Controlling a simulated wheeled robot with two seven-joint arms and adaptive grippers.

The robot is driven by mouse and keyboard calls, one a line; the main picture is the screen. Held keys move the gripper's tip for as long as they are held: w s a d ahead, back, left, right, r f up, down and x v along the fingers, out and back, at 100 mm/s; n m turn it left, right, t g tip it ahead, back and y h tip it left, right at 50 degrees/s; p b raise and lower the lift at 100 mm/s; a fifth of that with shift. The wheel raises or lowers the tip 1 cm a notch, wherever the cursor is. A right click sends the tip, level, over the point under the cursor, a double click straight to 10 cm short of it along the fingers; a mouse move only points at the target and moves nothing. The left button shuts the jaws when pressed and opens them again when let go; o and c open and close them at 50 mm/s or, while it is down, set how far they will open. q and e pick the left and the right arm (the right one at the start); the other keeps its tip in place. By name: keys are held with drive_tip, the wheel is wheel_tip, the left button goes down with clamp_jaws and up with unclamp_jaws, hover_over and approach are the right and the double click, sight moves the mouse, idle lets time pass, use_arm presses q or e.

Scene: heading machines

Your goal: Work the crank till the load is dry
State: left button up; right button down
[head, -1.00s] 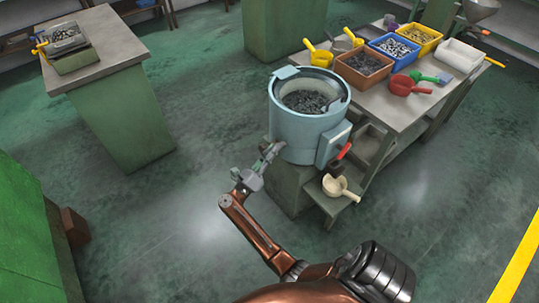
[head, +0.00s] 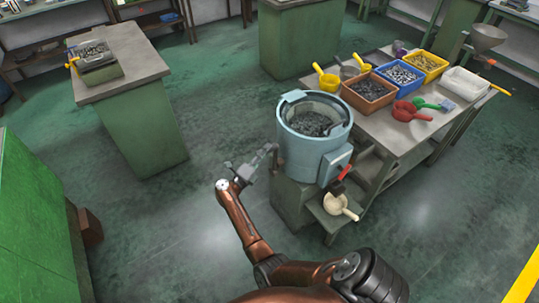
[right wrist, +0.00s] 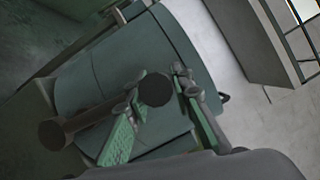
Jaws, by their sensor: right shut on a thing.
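The blue drum machine (head: 314,150) stands open on top, with a load of dark grey small parts (head: 312,123) inside. My right gripper (head: 268,152) is at the drum's left side. A dark crank (head: 278,160) shows only partly there. In the right wrist view a dark round crank knob (right wrist: 155,88) sits between the two fingers of my right gripper (right wrist: 158,92), which is shut on it. A brown bar (right wrist: 88,121) with a dark round end lies to the left, partly behind one finger. I cannot tell whether the load is wet. My left gripper is out of view.
A cream scoop (head: 340,206) lies on a low shelf beside the drum. The bench (head: 405,137) at right carries several bins and scoops. A green cabinet with a tray (head: 100,72) stands at left. The floor between is clear.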

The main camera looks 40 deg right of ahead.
drive_tip(key=shift+w+r+n, duration=0.1)
drive_tip(key=shift+w+n, duration=0.2)
drive_tip(key=shift+w, duration=0.15)
drive_tip(key=c, duration=1.7)
unclamp_jaws()
drive_tip(key=shift+v, duration=3.7)
